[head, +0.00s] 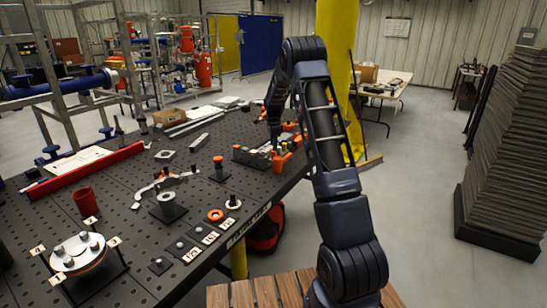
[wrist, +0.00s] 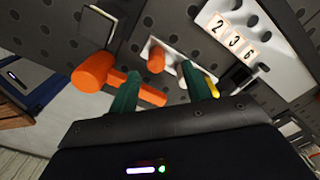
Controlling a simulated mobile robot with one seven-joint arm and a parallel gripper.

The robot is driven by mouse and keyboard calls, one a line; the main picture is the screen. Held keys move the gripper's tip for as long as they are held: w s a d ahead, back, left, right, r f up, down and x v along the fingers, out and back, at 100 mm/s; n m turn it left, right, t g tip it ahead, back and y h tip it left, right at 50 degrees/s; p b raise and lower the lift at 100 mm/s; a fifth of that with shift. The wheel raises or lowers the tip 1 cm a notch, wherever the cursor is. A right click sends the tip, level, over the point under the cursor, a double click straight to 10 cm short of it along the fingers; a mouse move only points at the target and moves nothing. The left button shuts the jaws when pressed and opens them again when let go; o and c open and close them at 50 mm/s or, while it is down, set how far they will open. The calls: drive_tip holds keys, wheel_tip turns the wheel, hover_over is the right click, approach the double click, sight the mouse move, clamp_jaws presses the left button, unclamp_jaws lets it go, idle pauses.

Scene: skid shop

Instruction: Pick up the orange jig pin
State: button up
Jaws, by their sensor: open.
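In the wrist view, a short orange pin (wrist: 155,59), which looks like the jig pin, stands on a pale metal plate (wrist: 172,52). My gripper (wrist: 160,71) is open, with its two green fingers apart. The pin shows in the gap between the fingertips; I cannot tell how far beyond them it is. A larger orange T-shaped piece (wrist: 95,72) lies just left of the left finger. In the head view, my gripper (head: 274,140) is low over the fixture at the table's right edge, largely hidden among orange parts (head: 281,159). The pin cannot be singled out there.
The fixture sits on a black perforated table (head: 130,205). A number plate reading 2, 3, 6 (wrist: 236,40) lies right of the pin. A black post with an orange top (head: 219,168) stands left of the fixture.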

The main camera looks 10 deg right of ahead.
drive_tip(key=f, duration=0.5)
drive_tip(key=shift+s, duration=0.25)
drive_tip(key=shift+c, duration=0.2)
clamp_jaws()
